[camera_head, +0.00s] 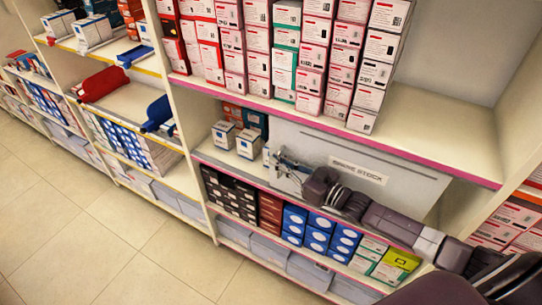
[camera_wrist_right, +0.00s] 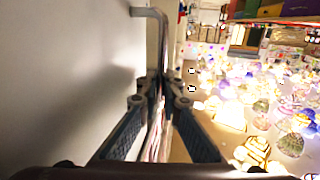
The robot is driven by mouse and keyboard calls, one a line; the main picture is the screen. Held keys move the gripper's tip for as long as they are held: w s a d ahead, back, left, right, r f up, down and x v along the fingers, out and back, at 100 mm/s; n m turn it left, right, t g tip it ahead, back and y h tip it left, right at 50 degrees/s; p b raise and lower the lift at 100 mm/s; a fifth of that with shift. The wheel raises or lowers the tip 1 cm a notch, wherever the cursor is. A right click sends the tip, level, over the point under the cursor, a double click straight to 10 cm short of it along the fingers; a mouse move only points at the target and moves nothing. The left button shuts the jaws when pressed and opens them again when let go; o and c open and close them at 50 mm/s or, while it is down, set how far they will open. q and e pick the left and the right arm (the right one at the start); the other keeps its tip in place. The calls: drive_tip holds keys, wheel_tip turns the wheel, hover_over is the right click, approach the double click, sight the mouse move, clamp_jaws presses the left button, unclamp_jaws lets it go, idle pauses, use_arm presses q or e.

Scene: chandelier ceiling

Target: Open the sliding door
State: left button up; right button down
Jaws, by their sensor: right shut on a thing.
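The sliding door is a light grey panel (camera_head: 400,180) with a "SPARE STOCK" label, set in the middle shelf bay. White and dark boxes show in the open gap left of its left edge. A grey bar handle (camera_wrist_right: 150,12) stands off the door face and bends down between the fingers in the right wrist view. My right gripper (camera_head: 275,161) is at the door's left edge, shut on the handle; its fingers also show in the right wrist view (camera_wrist_right: 160,82). My right arm crosses in front of the door's lower part. My left gripper is out of view.
White boxes (camera_head: 247,144) stand left of the door. Blue and dark boxes (camera_head: 295,220) sit on the shelf below, close under my arm. Tiled floor (camera_head: 90,235) is clear at the left.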

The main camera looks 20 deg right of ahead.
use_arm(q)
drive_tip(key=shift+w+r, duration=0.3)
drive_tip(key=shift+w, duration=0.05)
use_arm(e)
drive_tip(key=v, duration=0.2)
drive_tip(key=shift+s+d, duration=0.1)
drive_tip(key=shift+d, duration=0.25)
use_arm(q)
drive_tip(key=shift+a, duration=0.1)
use_arm(e)
drive_tip(key=c, duration=2.4)
unclamp_jaws()
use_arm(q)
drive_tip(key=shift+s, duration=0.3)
use_arm(e)
drive_tip(key=v, duration=1.2)
